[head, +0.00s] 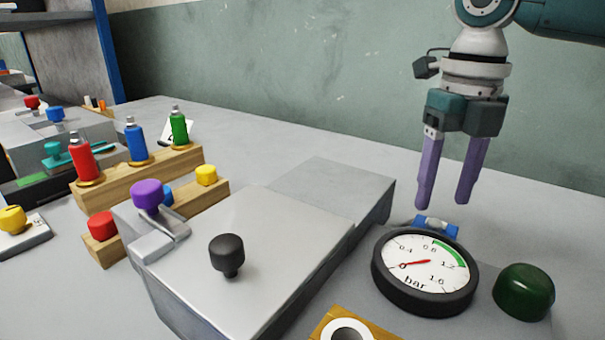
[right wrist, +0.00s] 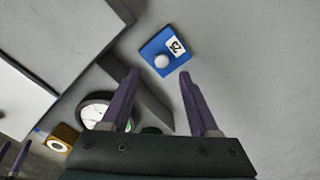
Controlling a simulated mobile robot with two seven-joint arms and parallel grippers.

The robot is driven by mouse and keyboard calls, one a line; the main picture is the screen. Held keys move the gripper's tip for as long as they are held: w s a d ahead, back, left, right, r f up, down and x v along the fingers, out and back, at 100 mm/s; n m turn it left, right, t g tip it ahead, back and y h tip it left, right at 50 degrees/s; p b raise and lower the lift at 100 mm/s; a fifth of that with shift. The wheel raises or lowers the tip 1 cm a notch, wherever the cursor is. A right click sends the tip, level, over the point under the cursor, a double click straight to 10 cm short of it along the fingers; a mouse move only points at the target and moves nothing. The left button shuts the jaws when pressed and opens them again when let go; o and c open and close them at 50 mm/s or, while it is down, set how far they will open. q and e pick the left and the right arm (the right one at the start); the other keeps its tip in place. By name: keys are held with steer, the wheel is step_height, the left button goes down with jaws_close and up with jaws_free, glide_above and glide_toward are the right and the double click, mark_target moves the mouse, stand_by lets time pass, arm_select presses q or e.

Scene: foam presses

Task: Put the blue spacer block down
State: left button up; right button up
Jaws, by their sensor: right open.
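The blue spacer block (head: 437,227) lies on the grey table behind the pressure gauge, which hides part of it in the head view. In the right wrist view the blue block (right wrist: 153,48) shows whole, with a pale round knob and a white number label. My right gripper (head: 442,206) is open and empty, its purple fingers pointing down above the block and apart from it. In the right wrist view, purple finger-like parts, likely of my left gripper (right wrist: 14,158), show at the lower left corner; their state is unclear.
A round gauge (head: 425,272) and a dark green button (head: 524,292) stand in front of the block. A grey metal press with a black knob (head: 228,255) is to the left. Red, blue and green bottles stand in a wooden rack (head: 120,184). The table right of the block is clear.

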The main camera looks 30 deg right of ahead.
mark_target(436, 221)
step_height(436, 221, down, 4)
steer(key=shift+w+d+f+b, duration=0.1)
steer(key=shift+d+f+b, duration=0.05)
steer(key=shift+f+b, duration=0.15)
steer(key=shift+r, duration=0.1)
steer(key=shift+c, duration=0.4)
jaws_close()
